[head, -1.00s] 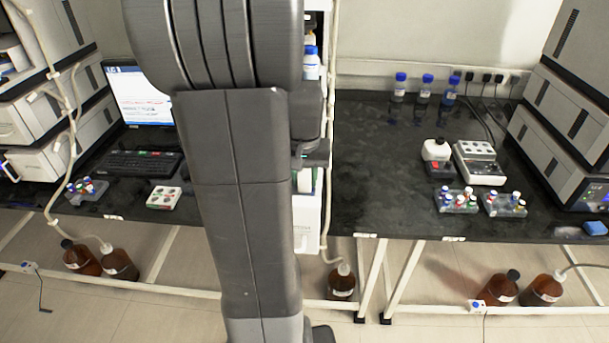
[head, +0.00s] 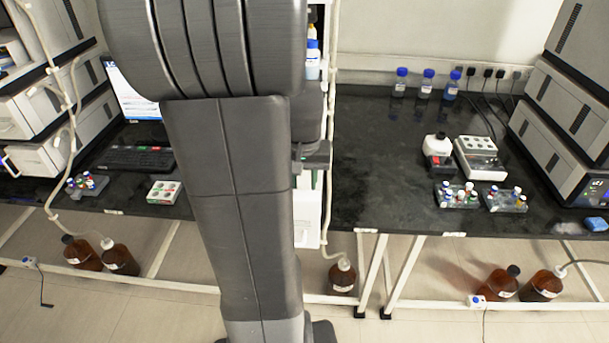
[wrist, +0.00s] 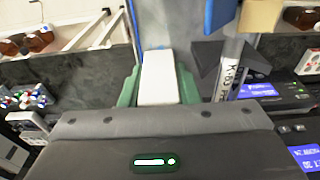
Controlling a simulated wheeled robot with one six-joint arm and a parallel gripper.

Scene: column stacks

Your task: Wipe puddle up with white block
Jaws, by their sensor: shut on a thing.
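My gripper (wrist: 158,85) is shut on the white block (wrist: 160,75), with its green fingers on both sides of it in the wrist view. I cannot make out the puddle in the wrist view.
Brown bottles (head: 497,285) stand on the floor.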

